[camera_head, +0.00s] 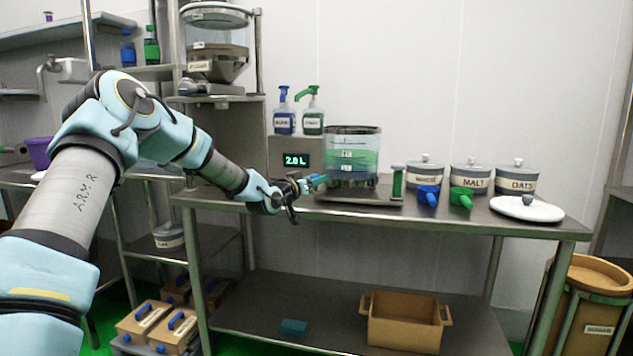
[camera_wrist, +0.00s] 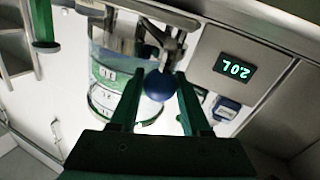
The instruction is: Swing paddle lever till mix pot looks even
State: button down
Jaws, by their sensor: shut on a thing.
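The clear mix pot (camera_head: 353,150) stands on the scale at the middle of the steel bench. In the wrist view the pot (camera_wrist: 105,90) appears upside down at the left. The paddle lever's blue ball knob (camera_wrist: 158,86) sits between my fingers, with metal lever parts (camera_wrist: 172,45) beyond it. My gripper (camera_head: 308,185) is shut on this knob at the pot's lower left; it also shows in the wrist view (camera_wrist: 160,92). The paddle inside the pot is not clear.
A display (camera_head: 296,160) reads 2.0 L behind the gripper. Blue (camera_head: 284,121) and green (camera_head: 312,122) pump bottles stand above it. Blue (camera_head: 428,195) and green (camera_head: 461,197) scoops, lidded jars (camera_head: 470,178) and a white lid (camera_head: 527,209) occupy the bench's right side.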

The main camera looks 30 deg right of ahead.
jog(key=shift+w, duration=0.1)
jog(key=shift+c, duration=1.9)
grip_release()
jog(key=shift+a, duration=0.1)
jog(key=b+v, duration=0.1)
jog(key=v, duration=0.9)
jog(key=shift+s+a, duration=0.2)
jog(key=shift+a, duration=0.1)
